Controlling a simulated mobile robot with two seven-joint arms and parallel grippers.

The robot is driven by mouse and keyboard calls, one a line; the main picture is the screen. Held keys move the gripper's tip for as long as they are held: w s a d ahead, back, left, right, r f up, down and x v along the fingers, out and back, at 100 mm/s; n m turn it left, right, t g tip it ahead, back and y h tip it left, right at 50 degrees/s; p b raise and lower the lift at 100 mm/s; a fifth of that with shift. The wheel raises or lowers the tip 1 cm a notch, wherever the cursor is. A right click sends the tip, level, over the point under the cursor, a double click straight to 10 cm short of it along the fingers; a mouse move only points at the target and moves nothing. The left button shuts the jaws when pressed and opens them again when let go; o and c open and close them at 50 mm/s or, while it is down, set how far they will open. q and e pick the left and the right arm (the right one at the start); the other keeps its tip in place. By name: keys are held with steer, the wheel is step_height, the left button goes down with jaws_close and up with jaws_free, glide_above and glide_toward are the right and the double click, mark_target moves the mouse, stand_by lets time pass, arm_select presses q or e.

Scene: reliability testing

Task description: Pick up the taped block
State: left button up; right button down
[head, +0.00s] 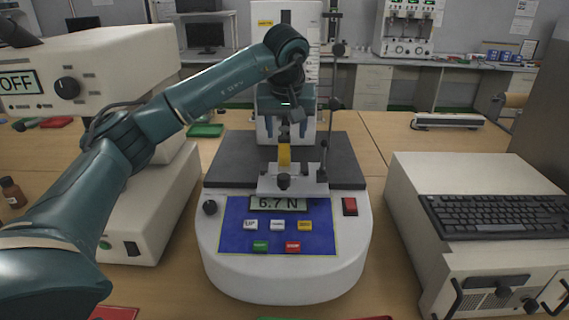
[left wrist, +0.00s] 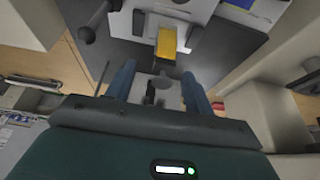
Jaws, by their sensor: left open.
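The taped block (head: 284,155) shows as a small upright yellow piece in the middle of the tester's fixture (head: 292,181). It also shows in the left wrist view as a yellow block (left wrist: 166,43), between pale fixture parts. My left gripper (head: 285,132) is open, its blue fingers spread and pointing down over the tester, close above the block in the head view. In the left wrist view, the open fingers (left wrist: 158,82) have dark and grey fixture parts between them, and the block lies beyond their tips. I see no contact with the block. My right gripper is not in view.
The tester (head: 283,275) displays 6.7 N and has a dark plate (head: 230,172). A thin post with knobs (head: 324,150) stands right of the gripper. A machine marked OFF (head: 130,60) is left; a pale box with a keyboard (head: 495,217) is right. Bench shows between them.

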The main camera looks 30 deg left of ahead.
mark_target(285, 138)
arm_select(q)
steer(key=x, duration=0.2)
steer(key=s+x, duration=0.1)
steer(key=x, duration=0.2)
steer(key=shift+f, duration=0.15)
steer(key=shift+w+f, duration=0.15)
steer(key=shift+f, duration=0.15)
steer(key=shift+c, duration=0.2)
jaws_close()
